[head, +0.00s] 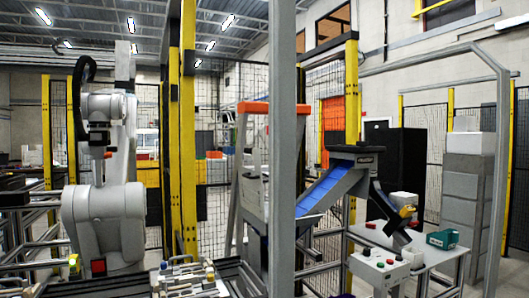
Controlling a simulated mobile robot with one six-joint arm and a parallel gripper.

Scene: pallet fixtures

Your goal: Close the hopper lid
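A dark grey hopper-like housing (366,160) stands at the upper end of a sloping blue conveyor (325,190), right of the middle. A flat dark top piece (352,149) covers its upper side as seen from here. I cannot tell whether this piece is the lid, or whether the lid is open or shut. A dark grey slanted part (386,212) runs down from the housing toward the white table. I cannot make out my gripper in the head view.
A large pale robot arm (103,210) stands at the left. The white table (425,256) holds a button box (379,268) and a green device (442,239). Grey blocks (468,190) are stacked at right.

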